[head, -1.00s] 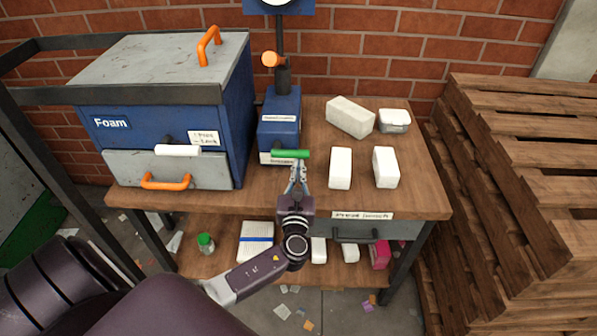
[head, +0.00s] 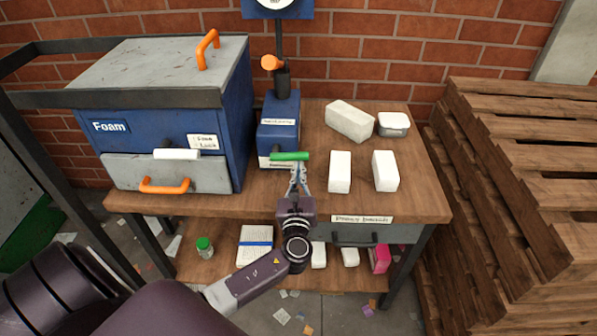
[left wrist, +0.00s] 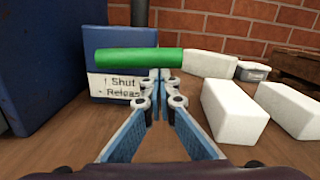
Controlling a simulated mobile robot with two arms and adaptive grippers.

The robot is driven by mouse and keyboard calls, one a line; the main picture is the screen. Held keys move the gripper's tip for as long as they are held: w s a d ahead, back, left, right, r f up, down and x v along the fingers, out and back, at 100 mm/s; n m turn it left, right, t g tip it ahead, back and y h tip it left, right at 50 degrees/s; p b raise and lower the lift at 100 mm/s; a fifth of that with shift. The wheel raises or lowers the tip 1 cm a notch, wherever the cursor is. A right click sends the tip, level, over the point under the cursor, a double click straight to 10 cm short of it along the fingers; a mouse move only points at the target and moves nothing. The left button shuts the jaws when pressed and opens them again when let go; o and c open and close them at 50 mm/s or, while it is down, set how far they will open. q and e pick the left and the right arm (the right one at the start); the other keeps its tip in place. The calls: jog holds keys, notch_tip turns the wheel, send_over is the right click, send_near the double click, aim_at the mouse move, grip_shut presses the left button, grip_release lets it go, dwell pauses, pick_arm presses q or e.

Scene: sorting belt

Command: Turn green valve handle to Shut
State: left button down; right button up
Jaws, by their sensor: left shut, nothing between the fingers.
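The green valve handle (head: 289,156) is a short bar lying level across the front of a small blue box (head: 279,130) on the wooden bench. In the left wrist view the green handle (left wrist: 140,60) spans the upper middle, in front of a label (left wrist: 116,86) reading "Shut" and "Release". My right gripper is not in view.
A blue Foam box (head: 170,110) with a white handle (head: 177,154) and orange handles stands left. White blocks (head: 340,171) and a small lidded container (head: 393,124) lie right of the gripper. Wooden pallets (head: 520,190) stack at the far right.

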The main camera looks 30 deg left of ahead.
aim_at(298, 156)
pick_arm(q)
notch_tip(298, 156, up, 5)
jog(key=n, duration=0.4)
jog(key=n+b, duration=0.1)
jog(key=n, duration=0.3)
jog(key=shift+s+a+r+n+g, duration=0.1)
jog(key=shift+a+r+n+g, duration=0.05)
jog(key=shift+n+g, duration=0.2)
jog(key=shift+s+a+r+n+b, duration=0.15)
jog(key=shift+s+a+r+n, duration=0.35)
jog(key=shift+n, duration=1)
jog(key=shift+s+a+r+n+b, duration=0.2)
jog(key=shift+a+r+n, duration=0.45)
jog(key=shift+n, duration=0.8)
jog(key=shift+s+a+r+n+b, duration=0.1)
jog(key=shift+s+a+r+n, duration=0.4)
jog(key=shift+n, duration=1)
jog(key=shift+w+a+r, duration=0.1)
